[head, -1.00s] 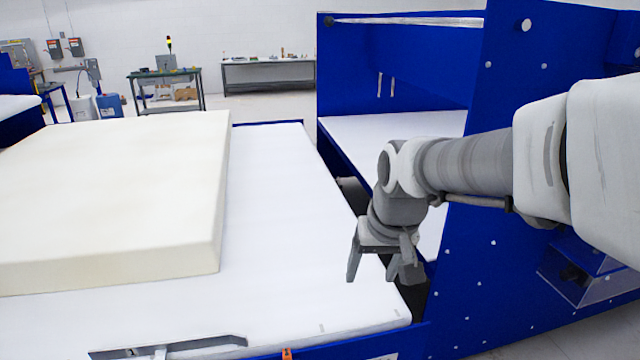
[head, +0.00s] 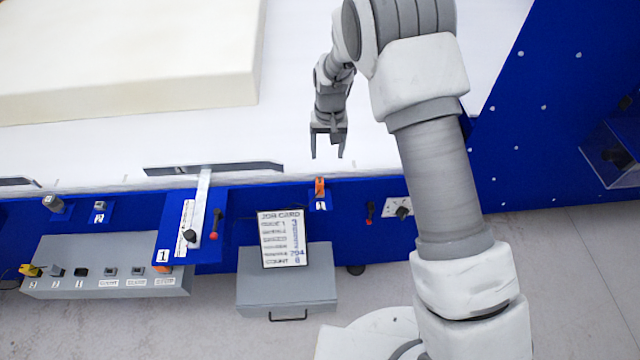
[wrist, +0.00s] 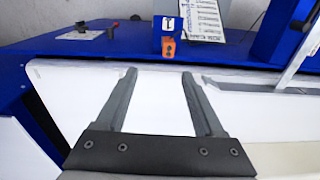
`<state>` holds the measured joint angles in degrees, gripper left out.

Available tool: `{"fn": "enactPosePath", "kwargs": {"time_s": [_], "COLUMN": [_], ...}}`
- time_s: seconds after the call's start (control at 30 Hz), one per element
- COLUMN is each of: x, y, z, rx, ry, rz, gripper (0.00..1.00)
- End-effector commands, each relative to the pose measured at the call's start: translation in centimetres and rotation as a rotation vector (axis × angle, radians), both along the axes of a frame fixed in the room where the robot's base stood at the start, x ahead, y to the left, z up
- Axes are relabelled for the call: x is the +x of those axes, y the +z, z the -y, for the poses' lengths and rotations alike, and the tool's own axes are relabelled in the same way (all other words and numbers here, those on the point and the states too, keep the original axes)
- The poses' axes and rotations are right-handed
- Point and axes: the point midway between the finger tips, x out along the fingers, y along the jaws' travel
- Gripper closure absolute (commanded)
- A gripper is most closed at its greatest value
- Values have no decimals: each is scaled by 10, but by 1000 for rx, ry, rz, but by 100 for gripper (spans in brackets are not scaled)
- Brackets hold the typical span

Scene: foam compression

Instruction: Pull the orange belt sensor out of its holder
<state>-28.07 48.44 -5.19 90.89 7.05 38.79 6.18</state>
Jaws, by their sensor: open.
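The orange belt sensor (head: 320,187) sits upright in its holder (head: 320,202), a blue mount labelled 1 on the front rail of the table. In the wrist view the orange sensor (wrist: 168,48) shows at top centre, beyond the fingertips and roughly in line with the gap between them. My gripper (head: 327,154) is open and empty, above the white belt surface and a little behind the sensor. In the wrist view both fingers of my gripper (wrist: 159,75) are spread with only white surface between them.
A job card (head: 283,239) stands on a grey box (head: 287,280) in front of the rail. A metal guide with a lever (head: 200,200) is left of the sensor. A button panel (head: 105,268) is at lower left. A foam block (head: 130,60) lies on the belt (head: 300,100).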

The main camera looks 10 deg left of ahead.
Motion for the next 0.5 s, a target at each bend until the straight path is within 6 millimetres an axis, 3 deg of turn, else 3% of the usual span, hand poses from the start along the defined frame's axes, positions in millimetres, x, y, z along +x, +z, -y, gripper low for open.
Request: {"fn": "enactPosePath", "kwargs": {"time_s": [0.1, 0.2, 0.5], "x": [-3, -4, -5], "y": [-33, -48, -57], "z": [-11, -16, -19], "rx": [-15, -21, -24], "ry": [15, 22, 25], "rz": [-20, -26, -30], "gripper": [30, 30, 30]}}
